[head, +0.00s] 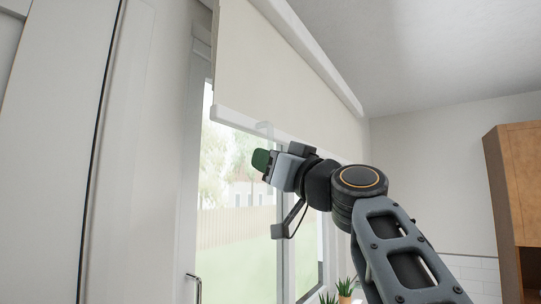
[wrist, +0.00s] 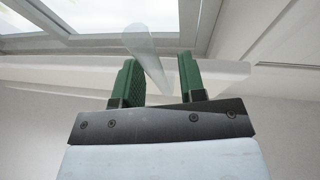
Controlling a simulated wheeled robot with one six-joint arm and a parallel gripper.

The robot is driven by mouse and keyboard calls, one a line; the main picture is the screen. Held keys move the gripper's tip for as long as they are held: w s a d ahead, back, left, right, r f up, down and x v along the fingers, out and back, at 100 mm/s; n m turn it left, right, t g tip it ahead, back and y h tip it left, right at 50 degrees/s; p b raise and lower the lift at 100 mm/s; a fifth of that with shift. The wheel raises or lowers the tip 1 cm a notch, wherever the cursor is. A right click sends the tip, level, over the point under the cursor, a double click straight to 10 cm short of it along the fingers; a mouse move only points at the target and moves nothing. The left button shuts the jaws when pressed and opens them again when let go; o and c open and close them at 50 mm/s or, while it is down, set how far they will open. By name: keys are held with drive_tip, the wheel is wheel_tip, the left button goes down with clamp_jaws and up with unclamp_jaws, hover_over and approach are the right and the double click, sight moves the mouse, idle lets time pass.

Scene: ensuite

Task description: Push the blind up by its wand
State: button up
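The cream roller blind (head: 285,75) hangs partway down over the glazed door or window, and its pale bottom bar (head: 240,119) is just above my gripper. A small pale piece at the bar, above the gripper, may be the wand's top. In the wrist view the translucent wand (wrist: 146,50) runs between the two green fingers, and the bottom bar (wrist: 222,69) crosses behind them. My gripper (wrist: 158,82) is open around the wand, with a gap visible beside it. It also shows in the head view (head: 262,160), where its fingers hide most of the wand.
The glass and its frame (head: 203,130) stand behind the gripper. A door handle (head: 197,285) is low on the left. Potted plants (head: 345,288) are at the bottom, and a wooden cabinet (head: 522,190) is on the right wall.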

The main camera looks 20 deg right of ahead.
drive_tip(key=shift+c, duration=0.4)
clamp_jaws()
